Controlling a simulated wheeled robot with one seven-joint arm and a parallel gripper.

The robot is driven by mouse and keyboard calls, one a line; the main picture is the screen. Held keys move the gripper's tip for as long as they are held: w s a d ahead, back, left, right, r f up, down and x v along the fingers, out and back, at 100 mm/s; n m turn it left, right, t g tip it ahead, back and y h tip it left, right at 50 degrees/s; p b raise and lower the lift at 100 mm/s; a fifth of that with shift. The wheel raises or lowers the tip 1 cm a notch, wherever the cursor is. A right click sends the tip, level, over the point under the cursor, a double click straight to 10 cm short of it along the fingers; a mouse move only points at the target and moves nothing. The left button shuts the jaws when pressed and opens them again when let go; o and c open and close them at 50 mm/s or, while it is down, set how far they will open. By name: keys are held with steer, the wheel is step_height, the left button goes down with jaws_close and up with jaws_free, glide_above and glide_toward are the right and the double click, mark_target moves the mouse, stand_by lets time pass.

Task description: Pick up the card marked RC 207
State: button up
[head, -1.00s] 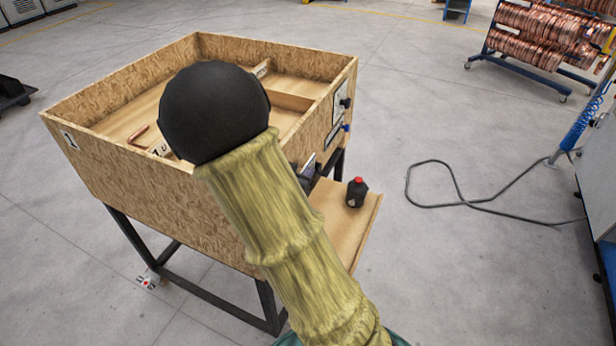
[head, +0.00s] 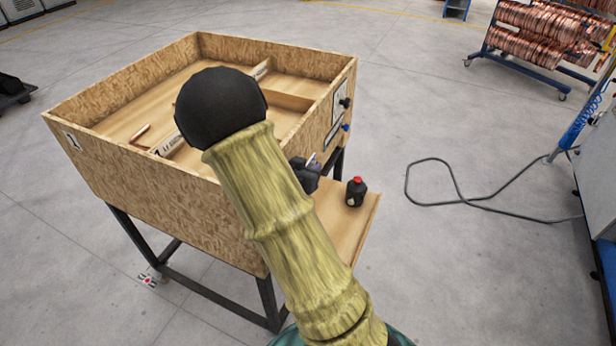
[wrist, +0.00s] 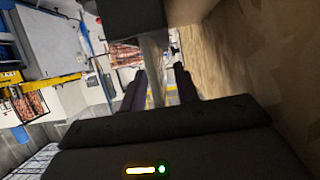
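No lettering RC 207 is readable in either view. In the wrist view a thin pale strip (wrist: 155,55), perhaps a card seen nearly edge-on, stands between my fingers, below a dark block (wrist: 134,18). My gripper (wrist: 158,88) has its two dark fingers apart, one on each side of the strip; I cannot tell whether they touch it. In the head view my gripper (head: 312,166) is small and partly hidden behind my arm, beside the near right corner of the wooden box (head: 150,185). A pale and purple bit shows at its tip.
White panels (head: 341,99) and dark knobs are on the box's right side. In the wrist view the box wall (wrist: 240,70) is close on the right.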

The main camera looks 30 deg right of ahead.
steer(key=shift+c, duration=0.4)
jaws_close()
steer(key=shift+r, duration=0.15)
step_height(320, 180, up, 10)
stand_by(0.4)
stand_by(0.4)
